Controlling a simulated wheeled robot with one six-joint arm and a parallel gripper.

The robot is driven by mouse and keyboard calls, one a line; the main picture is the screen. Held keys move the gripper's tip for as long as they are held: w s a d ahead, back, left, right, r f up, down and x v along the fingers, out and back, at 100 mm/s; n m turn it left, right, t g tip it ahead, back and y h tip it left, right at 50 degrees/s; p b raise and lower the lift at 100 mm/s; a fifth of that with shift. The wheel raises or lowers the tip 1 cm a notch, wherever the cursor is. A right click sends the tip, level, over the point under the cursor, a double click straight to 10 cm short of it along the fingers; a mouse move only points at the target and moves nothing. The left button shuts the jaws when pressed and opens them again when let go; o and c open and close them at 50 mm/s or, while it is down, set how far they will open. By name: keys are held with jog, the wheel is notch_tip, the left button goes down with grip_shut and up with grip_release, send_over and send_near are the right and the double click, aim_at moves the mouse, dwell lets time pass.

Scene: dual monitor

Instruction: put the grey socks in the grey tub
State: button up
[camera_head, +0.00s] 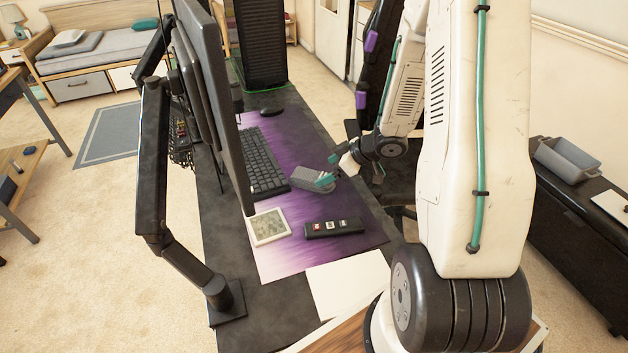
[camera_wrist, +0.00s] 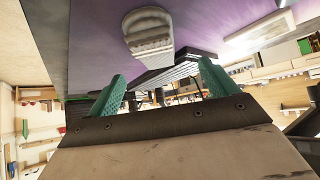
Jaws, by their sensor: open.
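The grey socks (camera_head: 308,183), a folded bundle, lie on the purple desk mat just right of the keyboard. They also show in the wrist view (camera_wrist: 149,32), beyond the gap between my fingers. My gripper (camera_head: 330,170), with teal fingertips, is open at the right end of the socks, and one fingertip overlaps them in the head view. I cannot tell whether it touches them. In the wrist view my open gripper (camera_wrist: 162,78) has nothing between its fingers. The grey tub (camera_head: 567,160) stands on the dark cabinet at the right; its inside is only partly visible.
A keyboard (camera_head: 261,165), a black remote-like device (camera_head: 334,227) and a white-framed panel (camera_head: 269,227) lie around the socks on the mat (camera_head: 290,252). The monitor (camera_head: 216,95) and its arm (camera_head: 152,165) rise on the left. A white sheet (camera_head: 349,285) lies in front.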

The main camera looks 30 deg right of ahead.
aim_at(314, 176)
jog(key=x, duration=0.7)
jog(key=shift+w+d+f, duration=0.15)
jog(key=shift+w+f, duration=0.05)
jog(key=shift+w, duration=0.1)
jog(key=c, duration=1.1)
jog(key=shift+c, duration=0.3)
jog(key=shift+r, duration=0.15)
